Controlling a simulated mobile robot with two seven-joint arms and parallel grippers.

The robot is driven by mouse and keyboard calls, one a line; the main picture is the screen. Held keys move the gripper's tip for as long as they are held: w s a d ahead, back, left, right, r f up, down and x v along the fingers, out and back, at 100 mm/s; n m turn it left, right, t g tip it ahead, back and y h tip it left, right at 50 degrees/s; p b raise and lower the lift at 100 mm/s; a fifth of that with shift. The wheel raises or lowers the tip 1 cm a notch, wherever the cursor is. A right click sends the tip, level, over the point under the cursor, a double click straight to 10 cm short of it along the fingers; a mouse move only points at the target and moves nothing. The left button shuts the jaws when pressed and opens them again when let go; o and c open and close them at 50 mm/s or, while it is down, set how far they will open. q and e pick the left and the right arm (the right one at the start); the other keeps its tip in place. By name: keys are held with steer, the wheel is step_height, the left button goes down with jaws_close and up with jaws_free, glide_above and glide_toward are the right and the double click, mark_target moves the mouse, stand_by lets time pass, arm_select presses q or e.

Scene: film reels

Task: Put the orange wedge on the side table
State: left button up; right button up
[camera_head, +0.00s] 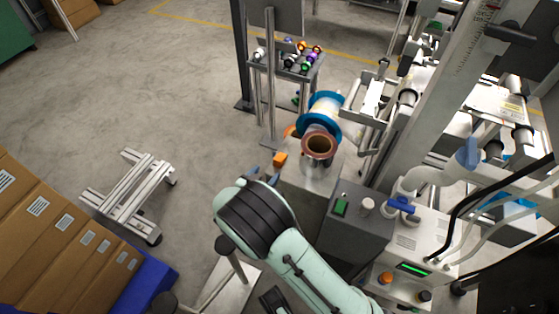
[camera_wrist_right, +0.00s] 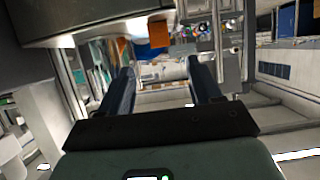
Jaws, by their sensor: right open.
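The orange wedge (camera_head: 280,159) is a small block at the left edge of a grey metal platform (camera_head: 309,180), left of a reel with blue flanges (camera_head: 321,110). In the right wrist view, the wedge (camera_wrist_right: 157,34) shows beyond the fingertips, above the gap between them. My right gripper (camera_head: 262,172) is open, with nothing between its fingers (camera_wrist_right: 160,78), just left of and below the wedge and apparently apart from it. A small grey table (camera_head: 306,76) with several coloured rolls stands at the back; I cannot tell for sure that it is the side table. My left gripper is not in view.
A second orange piece (camera_head: 290,131) is partly hidden by the reel. A grey control box (camera_head: 345,222) and machine frame (camera_head: 410,140) crowd the right. An aluminium frame (camera_head: 130,190) and cardboard boxes (camera_head: 60,240) stand left. The floor between is clear.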

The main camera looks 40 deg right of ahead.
mark_target(280, 158)
steer(key=b+x, duration=0.2)
steer(key=x, duration=0.7)
steer(key=shift+r+b, duration=0.15)
steer(key=shift+b, duration=0.2)
steer(key=b+x, duration=0.1)
steer(key=x, duration=0.1)
steer(key=shift+w+d+f, duration=0.1)
steer(key=shift+d+f, duration=0.15)
steer(key=shift+d, duration=0.05)
steer(key=shift+w+d+f+b, duration=0.15)
steer(key=shift+w+d+b, duration=0.15)
steer(key=shift+d, duration=0.1)
steer(key=shift+w+d, duration=0.1)
steer(key=shift+d, duration=0.2)
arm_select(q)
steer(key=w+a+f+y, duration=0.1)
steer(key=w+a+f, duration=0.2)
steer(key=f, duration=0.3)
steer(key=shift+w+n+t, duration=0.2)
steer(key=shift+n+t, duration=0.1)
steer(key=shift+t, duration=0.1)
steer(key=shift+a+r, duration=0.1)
arm_select(e)
steer(key=c, duration=1.1)
steer(key=shift+c, duration=0.2)
